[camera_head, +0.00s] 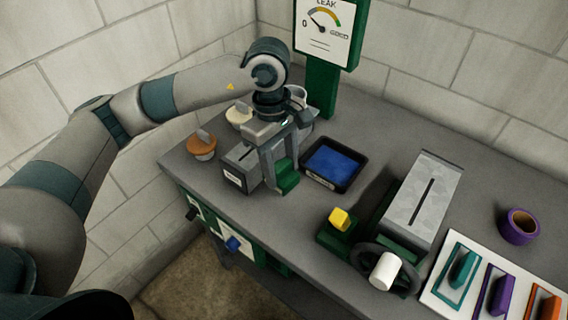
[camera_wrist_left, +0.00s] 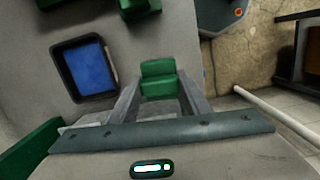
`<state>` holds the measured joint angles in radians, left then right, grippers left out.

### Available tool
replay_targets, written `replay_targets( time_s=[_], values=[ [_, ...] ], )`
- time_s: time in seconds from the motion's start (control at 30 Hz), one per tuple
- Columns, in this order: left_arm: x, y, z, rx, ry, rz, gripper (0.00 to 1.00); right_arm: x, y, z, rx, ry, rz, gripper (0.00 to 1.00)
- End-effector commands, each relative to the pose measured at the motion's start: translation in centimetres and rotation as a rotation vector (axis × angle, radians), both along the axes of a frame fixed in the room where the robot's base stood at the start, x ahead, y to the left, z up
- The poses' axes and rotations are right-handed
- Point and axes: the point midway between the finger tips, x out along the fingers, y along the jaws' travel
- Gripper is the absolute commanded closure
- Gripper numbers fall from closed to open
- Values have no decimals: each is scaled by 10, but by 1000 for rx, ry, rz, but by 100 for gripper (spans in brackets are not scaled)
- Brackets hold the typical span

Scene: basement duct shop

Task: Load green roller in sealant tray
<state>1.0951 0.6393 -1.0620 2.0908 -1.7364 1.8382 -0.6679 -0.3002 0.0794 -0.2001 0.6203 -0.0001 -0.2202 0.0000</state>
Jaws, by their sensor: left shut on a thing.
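My left gripper (camera_head: 282,172) points down and is shut on a green block-like piece, the green roller (camera_head: 288,178). The green roller (camera_wrist_left: 159,80) also shows between the two fingers of the left gripper (camera_wrist_left: 160,92) in the left wrist view. Whether it touches the bench I cannot tell. The sealant tray (camera_head: 319,184) is black with a blue inside and sits just right of the gripper in the head view. In the left wrist view the tray (camera_wrist_left: 61,76) lies left of the fingers, apart from the roller. My right gripper is not in view.
A grey slotted box (camera_head: 237,178) and an orange-brown dish (camera_head: 201,148) stand left of the gripper. A green gauge post (camera_head: 322,88) rises behind. Right are a yellow knob (camera_head: 339,218), a slotted grey machine (camera_head: 424,199), a purple ring (camera_head: 519,226) and a white board (camera_head: 438,289) with coloured pieces.

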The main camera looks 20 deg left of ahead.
Motion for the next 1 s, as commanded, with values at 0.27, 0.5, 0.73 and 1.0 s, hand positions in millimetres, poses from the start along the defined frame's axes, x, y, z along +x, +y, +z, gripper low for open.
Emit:
replay_targets(
  time_s=[0.27,0.5,0.73,1.0],
  values=[
    [-12,18,-5,16,-11,-353,74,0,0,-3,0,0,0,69],
    [-28,39,-11,16,-7,-771,74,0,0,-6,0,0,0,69],
    [-39,52,-14,5,2,-1056,74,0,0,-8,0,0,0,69],
    [-43,56,-15,-2,6,-1144,74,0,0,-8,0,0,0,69]
  ],
)
